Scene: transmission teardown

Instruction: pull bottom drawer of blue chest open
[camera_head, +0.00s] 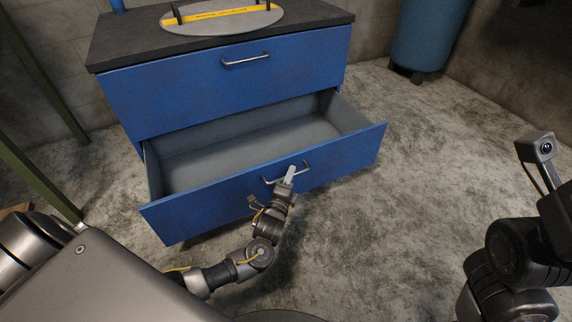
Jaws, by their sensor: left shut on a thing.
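The blue chest (220,90) stands ahead with a dark top. Its bottom drawer (347,158) is pulled well out and its grey inside shows empty. My left gripper (289,175) is at the drawer front, shut on the bottom drawer's metal handle (303,168). The upper drawer (180,90) is closed and has its own handle (245,60). My right arm is at the right edge of the view, well away from the chest. Its gripper fingers do not show.
A grey disc with a yellow bar (222,14) lies on the chest top. A blue cylindrical tank (428,35) stands at the back right. Green posts (38,75) are at the left. The concrete floor (425,130) right of the chest is clear.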

